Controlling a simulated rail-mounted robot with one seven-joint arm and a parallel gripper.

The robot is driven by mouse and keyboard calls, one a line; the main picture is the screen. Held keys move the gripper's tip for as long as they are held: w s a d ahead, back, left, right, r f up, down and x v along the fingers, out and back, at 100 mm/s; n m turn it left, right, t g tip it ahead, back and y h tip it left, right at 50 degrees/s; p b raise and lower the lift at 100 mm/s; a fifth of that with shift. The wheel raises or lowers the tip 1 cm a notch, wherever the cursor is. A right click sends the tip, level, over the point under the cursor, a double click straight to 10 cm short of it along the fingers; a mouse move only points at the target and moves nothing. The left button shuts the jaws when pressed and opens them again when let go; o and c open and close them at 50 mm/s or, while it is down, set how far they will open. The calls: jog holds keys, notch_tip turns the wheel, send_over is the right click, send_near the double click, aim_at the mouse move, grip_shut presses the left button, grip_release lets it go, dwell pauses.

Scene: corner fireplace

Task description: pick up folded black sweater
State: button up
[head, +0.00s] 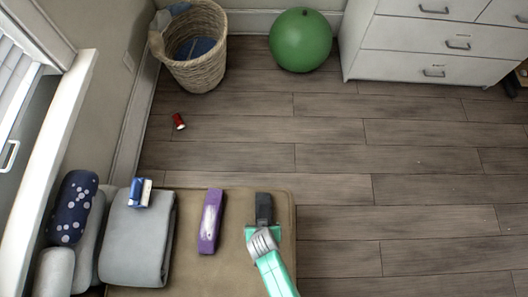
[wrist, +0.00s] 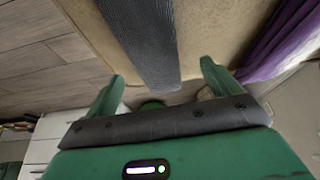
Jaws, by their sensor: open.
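The folded black sweater (head: 264,207) shows as a narrow dark strip on the tan cushioned top (head: 190,281), at its right part. In the wrist view the sweater (wrist: 142,35) is a dark grey, ribbed strip running from the top edge down between my fingers. My gripper (head: 263,231) is at the near end of the sweater and hides part of it in the head view. In the wrist view my gripper (wrist: 162,72) is open, with one green finger on each side of the strip. I cannot tell whether either finger touches it.
A purple folded item (head: 208,240) lies left of the sweater. Further left are a grey folded cloth (head: 135,245), a blue-and-white object (head: 140,192) and a dotted pillow (head: 73,205). A wicker basket (head: 192,75), green ball (head: 300,40) and red can (head: 179,121) are on the floor.

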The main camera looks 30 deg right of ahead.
jog(key=b+x, duration=0.2)
jog(key=x, duration=0.1)
jog(key=b+x, duration=0.1)
jog(key=shift+s+d+f, duration=0.15)
jog(key=shift+d+f, duration=0.15)
jog(key=shift+f, duration=0.2)
jog(key=c, duration=1.3)
notch_tip(320, 180, up, 5)
jog(key=p, duration=0.3)
jog(key=shift+f, duration=0.25)
jog(key=s+a+p, duration=0.1)
jog(key=s+a, duration=0.1)
jog(key=s, duration=0.2)
jog(key=s+a+p, duration=0.1)
jog(key=s+a, duration=0.1)
jog(key=s, duration=0.3)
jog(key=s+a+p, duration=0.1)
jog(key=s+a, duration=0.2)
jog(key=s, duration=0.2)
jog(key=shift+r+p, duration=0.3)
jog(key=shift+r, duration=0.05)
